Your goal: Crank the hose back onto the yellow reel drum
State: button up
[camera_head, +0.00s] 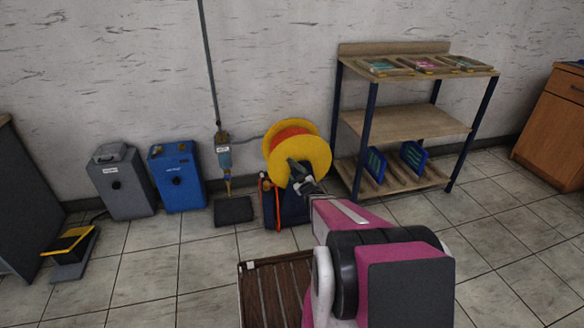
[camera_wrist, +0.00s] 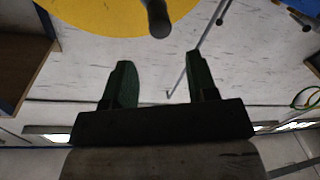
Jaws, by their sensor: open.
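The yellow reel drum (camera_head: 316,150) stands at the middle of the head view, with orange-red hose (camera_head: 288,134) between its flanges. A length of orange hose (camera_head: 277,208) hangs at the left of its dark blue stand (camera_head: 292,212). My gripper (camera_head: 297,172) is in front of the drum's face and hides part of it. In the wrist view, my gripper (camera_wrist: 157,62) is open, with nothing between its fingers. A dark crank handle (camera_wrist: 158,20) sticks out from the yellow drum face (camera_wrist: 95,15), just beyond the fingertips and lined up with the gap between them.
A wooden shelf rack (camera_head: 405,122) with trays and blue items stands right of the reel. A blue box (camera_head: 178,178), a grey box (camera_head: 121,183) and a hanging nozzle (camera_head: 224,155) over a dark pad (camera_head: 233,211) are left. A slatted brown surface (camera_head: 270,290) lies in front.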

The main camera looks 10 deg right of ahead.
aim_at(292, 166)
jog(key=w+m, duration=0.3)
jog(key=w+m+h, duration=0.1)
jog(key=w+m, duration=0.2)
jog(key=w+a+f+m+h, duration=0.1)
jog(key=w+m, duration=0.1)
jog(key=w, duration=0.2)
jog(key=shift+f+m, duration=0.1)
jog(key=shift+m, duration=0.3)
grip_shut()
